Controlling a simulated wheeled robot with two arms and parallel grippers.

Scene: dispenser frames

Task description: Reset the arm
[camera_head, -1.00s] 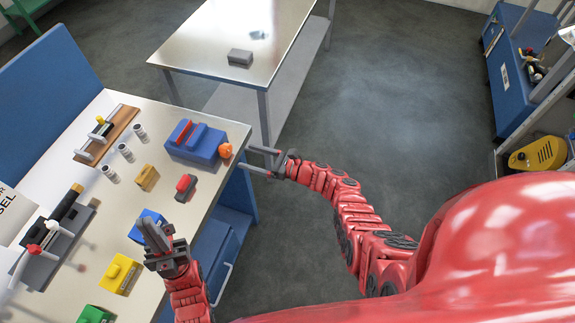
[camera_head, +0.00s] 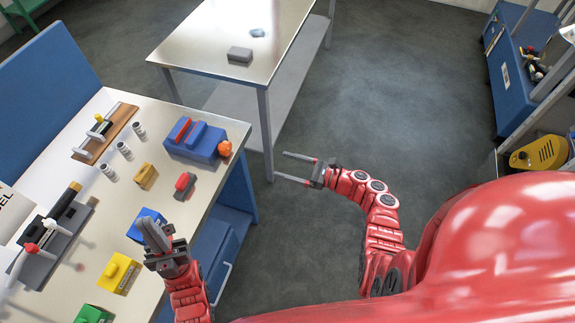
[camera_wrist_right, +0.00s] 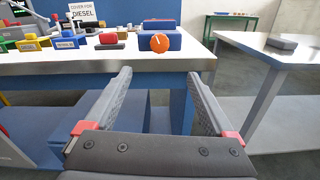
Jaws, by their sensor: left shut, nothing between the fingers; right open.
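My right gripper (camera_head: 298,168) is open and empty in the head view. It hangs over the floor beside the right edge of the workbench (camera_head: 226,160), apart from it. Its two spread fingers also show in the right wrist view (camera_wrist_right: 157,95), pointing toward the bench edge. My left gripper (camera_head: 153,234) is shut and empty, over the bench's front edge, close to a blue block (camera_head: 146,222). It partly hides that block.
The bench holds a blue dispenser (camera_head: 197,143) with an orange knob (camera_head: 225,148), a red-and-black piece (camera_head: 185,186) and yellow blocks (camera_head: 120,273). A second table (camera_head: 200,40) carries a grey block (camera_head: 240,54). Floor between bench and my body is clear.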

